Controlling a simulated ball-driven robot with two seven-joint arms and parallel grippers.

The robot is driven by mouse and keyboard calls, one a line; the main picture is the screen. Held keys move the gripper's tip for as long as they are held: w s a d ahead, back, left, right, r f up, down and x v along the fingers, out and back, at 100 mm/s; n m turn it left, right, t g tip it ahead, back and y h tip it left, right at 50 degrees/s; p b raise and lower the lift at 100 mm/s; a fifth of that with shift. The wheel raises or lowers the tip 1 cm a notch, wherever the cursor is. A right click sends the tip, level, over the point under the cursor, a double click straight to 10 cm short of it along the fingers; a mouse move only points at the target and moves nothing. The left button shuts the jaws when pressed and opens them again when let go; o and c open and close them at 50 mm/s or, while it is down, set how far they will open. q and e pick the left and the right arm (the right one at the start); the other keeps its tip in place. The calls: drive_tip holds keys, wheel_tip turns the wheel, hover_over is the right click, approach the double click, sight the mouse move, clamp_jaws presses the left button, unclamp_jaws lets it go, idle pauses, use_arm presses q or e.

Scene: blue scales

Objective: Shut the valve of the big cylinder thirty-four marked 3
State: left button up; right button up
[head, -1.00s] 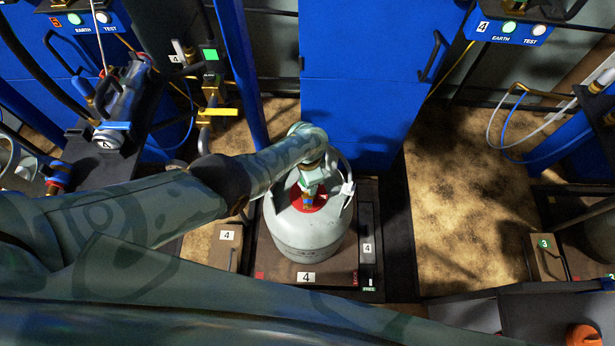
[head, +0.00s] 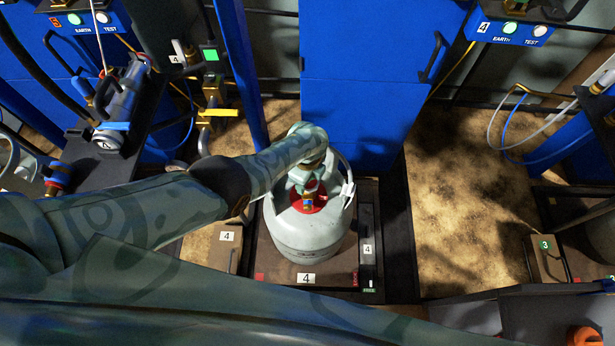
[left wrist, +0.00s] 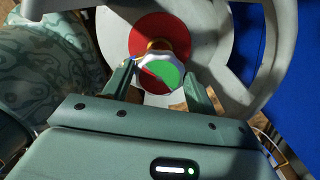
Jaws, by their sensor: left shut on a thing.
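A big grey cylinder (head: 305,240) with a red top stands upright on a brown platform marked 4 (head: 277,275). In the left wrist view the two fingers of the gripper (left wrist: 161,88) close on the handwheel from both sides. Another grey cylinder (head: 602,236) is cut off at the right edge, near a box labelled 3 (head: 545,243). My right gripper is out of view.
A blue cabinet (head: 360,90) stands close behind the cylinder, with a blue post (head: 240,70) to its left. Hoses and a yellow-handled valve (head: 218,112) are at the back left. Bare floor (head: 460,200) lies open to the right.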

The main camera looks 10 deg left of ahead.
use_arm(q)
drive_tip(key=m, duration=0.4)
drive_tip(key=shift+d+m, duration=0.1)
drive_tip(key=shift+m, duration=0.2)
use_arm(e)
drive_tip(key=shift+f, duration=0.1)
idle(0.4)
use_arm(q)
drive_tip(key=o, duration=1)
wheel_tip(320, 180, up, 16)
drive_tip(key=p, duration=1.1)
drive_tip(key=shift+r+p, duration=0.15)
drive_tip(key=shift+p, duration=0.25)
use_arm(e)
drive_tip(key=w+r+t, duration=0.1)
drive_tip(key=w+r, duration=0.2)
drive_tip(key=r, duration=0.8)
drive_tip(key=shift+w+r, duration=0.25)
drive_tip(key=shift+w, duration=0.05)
